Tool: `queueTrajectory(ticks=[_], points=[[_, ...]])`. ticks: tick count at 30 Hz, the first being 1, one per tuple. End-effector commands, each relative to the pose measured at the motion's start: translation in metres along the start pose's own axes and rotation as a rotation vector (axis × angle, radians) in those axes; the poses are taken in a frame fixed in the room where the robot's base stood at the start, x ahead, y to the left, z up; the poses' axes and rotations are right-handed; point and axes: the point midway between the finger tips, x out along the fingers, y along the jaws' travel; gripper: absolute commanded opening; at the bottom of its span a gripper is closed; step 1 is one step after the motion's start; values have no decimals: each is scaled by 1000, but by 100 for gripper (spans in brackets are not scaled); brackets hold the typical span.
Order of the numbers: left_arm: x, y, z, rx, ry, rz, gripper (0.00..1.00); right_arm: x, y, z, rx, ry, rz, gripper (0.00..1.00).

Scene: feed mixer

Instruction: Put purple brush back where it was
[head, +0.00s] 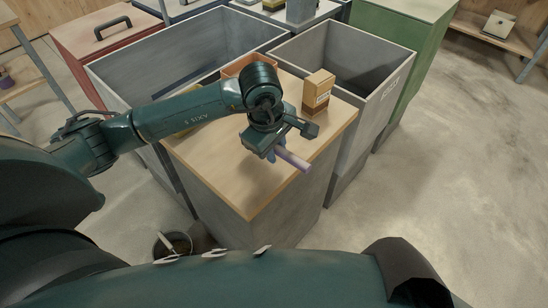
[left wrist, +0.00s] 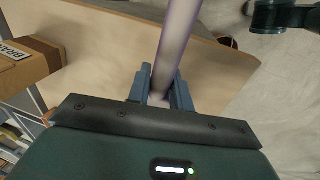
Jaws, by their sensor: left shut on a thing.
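My left gripper (head: 270,150) is shut on a purple, stick-shaped thing, the purple brush (head: 293,159). The brush points toward the lower right, above the front part of the wooden worktop (head: 240,193). In the left wrist view the brush (left wrist: 178,40) rises from between the two fingers of my left gripper (left wrist: 160,85). No bristles can be made out in either view. I cannot tell how high the brush is above the worktop. My right gripper is not in view.
A small brown box (head: 318,91) stands on the worktop, with an orange container (head: 236,66) behind my arm. Open grey bins (head: 404,84) flank the worktop. A dark bucket (head: 172,246) with a light handle is on the floor. Concrete floor is clear at right.

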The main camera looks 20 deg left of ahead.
Motion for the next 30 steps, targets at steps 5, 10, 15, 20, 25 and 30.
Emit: queueTrajectory(ticks=[5, 10, 15, 20, 25, 30], points=[[24, -6, 0, -1, -1, -5, 3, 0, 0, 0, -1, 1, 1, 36], [35, -7, 0, 1, 0, -1, 3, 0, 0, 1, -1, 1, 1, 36], [35, -7, 0, 2, 0, 0, 3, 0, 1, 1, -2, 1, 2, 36], [37, -8, 0, 1, 0, -1, 25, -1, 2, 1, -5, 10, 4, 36], [37, -8, 0, 1, 0, -1, 39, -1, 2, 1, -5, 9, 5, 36], [37, -8, 0, 1, 0, -1, 43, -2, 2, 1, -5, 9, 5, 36]])
